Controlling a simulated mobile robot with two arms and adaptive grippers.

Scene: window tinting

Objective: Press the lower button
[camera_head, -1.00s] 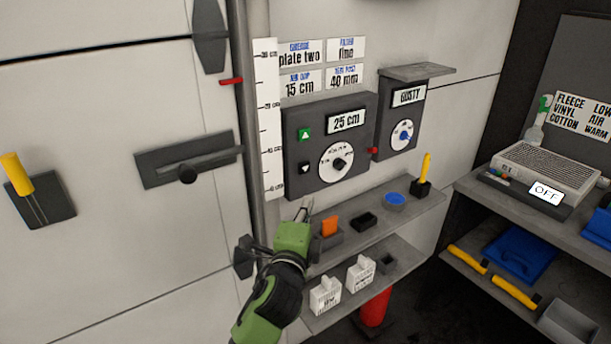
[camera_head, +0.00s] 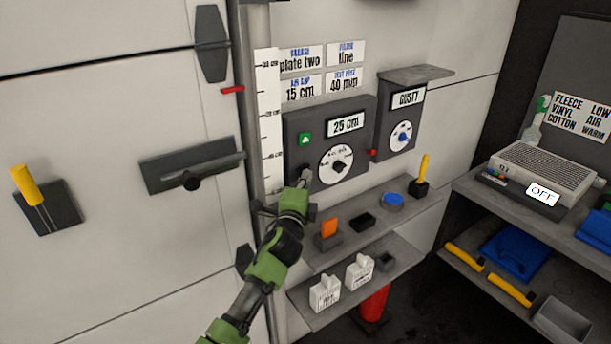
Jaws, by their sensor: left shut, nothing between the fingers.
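The dark control box (camera_head: 357,117) on the wall has a "25 cm" display (camera_head: 345,125), a green up-arrow button (camera_head: 305,139) and a white dial (camera_head: 336,166). The lower button, under the green one, is hidden behind the tip of my left gripper (camera_head: 304,176). My left gripper is shut and empty, pointing up at the box's lower left area. I cannot tell whether its tip touches the button. My right gripper is not in view.
A ruler strip (camera_head: 268,120) stands left of the box. A shelf below holds an orange block (camera_head: 329,226), a blue disc (camera_head: 393,198) and a yellow-handled tool (camera_head: 424,170). A second box (camera_head: 401,122) with a "GUSTY" display hangs to the right.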

